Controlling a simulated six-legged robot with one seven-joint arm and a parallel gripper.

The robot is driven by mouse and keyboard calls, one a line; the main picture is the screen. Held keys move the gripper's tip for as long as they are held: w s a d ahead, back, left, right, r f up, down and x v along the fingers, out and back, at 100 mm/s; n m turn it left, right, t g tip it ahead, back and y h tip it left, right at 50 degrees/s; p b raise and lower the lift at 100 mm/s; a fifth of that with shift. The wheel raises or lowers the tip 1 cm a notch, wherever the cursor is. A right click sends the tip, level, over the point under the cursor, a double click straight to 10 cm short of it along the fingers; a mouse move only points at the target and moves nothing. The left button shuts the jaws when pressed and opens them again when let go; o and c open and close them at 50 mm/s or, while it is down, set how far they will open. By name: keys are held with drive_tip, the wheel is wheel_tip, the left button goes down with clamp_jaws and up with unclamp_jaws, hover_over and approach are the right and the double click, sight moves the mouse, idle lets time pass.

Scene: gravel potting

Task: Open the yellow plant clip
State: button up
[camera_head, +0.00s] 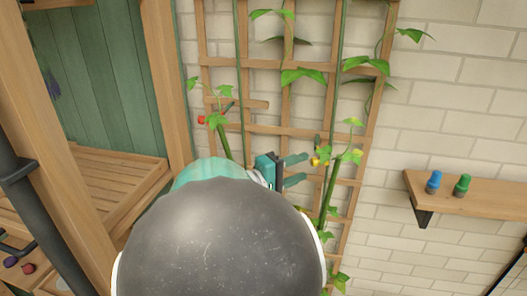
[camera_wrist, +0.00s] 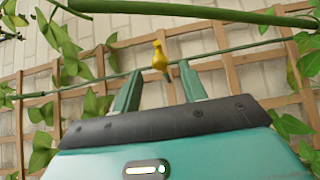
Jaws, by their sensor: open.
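The yellow plant clip (camera_wrist: 159,56) shows in the wrist view on a thin green stake, just past and between my fingertips. In the head view the clip (camera_head: 316,161) is small, beside leaves on the right part of the wooden trellis (camera_head: 262,131). My gripper (camera_wrist: 158,82) is open, with its two green fingers on either side of the clip's line and apart from each other. In the head view my gripper (camera_head: 297,170) points right toward the clip. I cannot tell whether the fingers touch the clip. My arm hides the lower trellis.
A red clip (camera_head: 202,120) sits on the trellis's left side. A thick green stem (camera_wrist: 190,10) crosses above my gripper in the wrist view. Leafy vines surround it.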

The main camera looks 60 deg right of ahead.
sight(312, 163)
drive_tip(key=x, duration=0.7)
drive_tip(key=shift+d, duration=0.1)
clamp_jaws()
